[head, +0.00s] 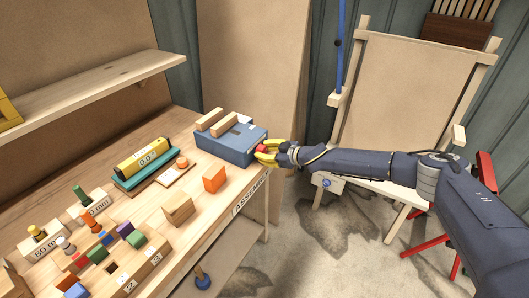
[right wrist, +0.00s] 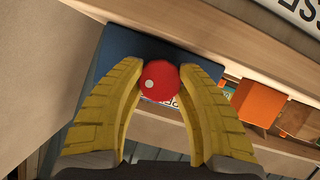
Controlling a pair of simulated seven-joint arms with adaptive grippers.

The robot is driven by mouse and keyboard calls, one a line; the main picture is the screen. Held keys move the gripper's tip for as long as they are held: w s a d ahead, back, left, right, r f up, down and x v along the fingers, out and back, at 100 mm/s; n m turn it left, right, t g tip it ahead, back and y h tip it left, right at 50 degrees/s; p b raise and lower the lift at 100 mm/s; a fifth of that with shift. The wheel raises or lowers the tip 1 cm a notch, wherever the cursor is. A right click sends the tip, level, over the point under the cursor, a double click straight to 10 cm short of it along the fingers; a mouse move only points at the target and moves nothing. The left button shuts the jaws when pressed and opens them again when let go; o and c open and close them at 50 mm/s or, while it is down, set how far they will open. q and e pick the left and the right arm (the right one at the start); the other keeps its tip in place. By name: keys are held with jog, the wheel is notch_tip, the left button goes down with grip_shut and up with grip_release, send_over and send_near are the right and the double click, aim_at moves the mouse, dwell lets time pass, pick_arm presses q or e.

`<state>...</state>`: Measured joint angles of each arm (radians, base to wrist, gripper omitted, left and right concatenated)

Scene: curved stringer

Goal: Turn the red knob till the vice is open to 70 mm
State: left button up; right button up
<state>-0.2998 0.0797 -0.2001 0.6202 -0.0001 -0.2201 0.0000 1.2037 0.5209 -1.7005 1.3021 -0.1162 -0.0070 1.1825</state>
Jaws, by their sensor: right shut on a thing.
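The blue vice (head: 232,142) stands at the far end of the workbench, with two pale wooden jaws on top and a gap between them. Its red knob (head: 262,149) is on the side facing my right arm. My right gripper (head: 268,152) has its yellow fingers closed around the knob. In the right wrist view the red knob (right wrist: 159,81) with a pale dot sits between the two fingertips, with the blue vice body (right wrist: 130,52) behind it. How far the vice is open cannot be read. My left gripper is not in view.
A yellow gauge block (head: 142,157) rests on a teal base on the bench. An orange block (head: 215,178), a wooden block (head: 177,208) and several coloured pegs in wooden holders stand nearer. A wooden easel (head: 410,100) stands behind my right arm. A shelf (head: 90,90) runs above the bench.

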jog(key=o, duration=1.3)
jog(key=shift+c, duration=0.2)
jog(key=v, duration=1.2)
